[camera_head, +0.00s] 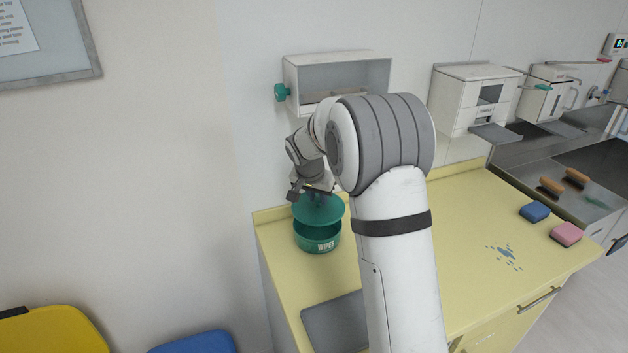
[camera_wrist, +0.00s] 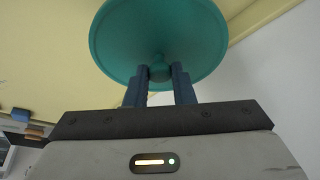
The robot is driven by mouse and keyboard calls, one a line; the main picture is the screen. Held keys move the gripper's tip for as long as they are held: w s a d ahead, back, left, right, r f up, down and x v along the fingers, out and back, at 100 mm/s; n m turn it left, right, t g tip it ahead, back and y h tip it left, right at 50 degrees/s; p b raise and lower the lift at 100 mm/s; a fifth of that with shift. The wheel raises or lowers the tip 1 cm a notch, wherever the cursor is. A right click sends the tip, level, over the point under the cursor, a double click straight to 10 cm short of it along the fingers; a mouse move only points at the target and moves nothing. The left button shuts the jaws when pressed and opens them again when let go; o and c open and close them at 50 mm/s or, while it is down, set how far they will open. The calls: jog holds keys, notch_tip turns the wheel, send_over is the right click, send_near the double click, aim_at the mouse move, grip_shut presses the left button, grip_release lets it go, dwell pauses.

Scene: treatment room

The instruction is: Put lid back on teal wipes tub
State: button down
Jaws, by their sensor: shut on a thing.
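The teal wipes tub (camera_head: 318,241) stands upright on the yellow counter near its left end, with white "WIPES" lettering on its front. The round teal lid (camera_head: 322,213) is right above the tub, apart from its rim at the front, where a dark gap shows. My gripper (camera_head: 314,196) is shut on the lid's knob and holds it from above. In the wrist view my gripper (camera_wrist: 160,78) has one finger on each side of the knob, and the lid (camera_wrist: 160,35) fills the upper middle. The tub is hidden behind the lid there.
The yellow counter (camera_head: 470,222) is clear to the right, apart from a blue spill (camera_head: 505,255), a blue sponge (camera_head: 535,212) and a pink sponge (camera_head: 566,234). A grey mat (camera_head: 335,323) lies at the front. A wall box (camera_head: 340,75) with a teal knob hangs above the tub.

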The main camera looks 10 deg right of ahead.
aim_at(315, 207)
jog(key=shift+w, duration=0.45)
jog(key=shift+f+b, duration=0.75)
jog(key=shift+f, duration=1.1)
notch_tip(315, 207, down, 2)
jog(key=shift+f+b, duration=0.15)
jog(key=shift+b, duration=0.9)
jog(key=shift+f, duration=0.15)
jog(key=shift+s+f+b, duration=0.1)
jog(key=shift+b, duration=1.4)
jog(key=c, duration=0.7)
grip_release()
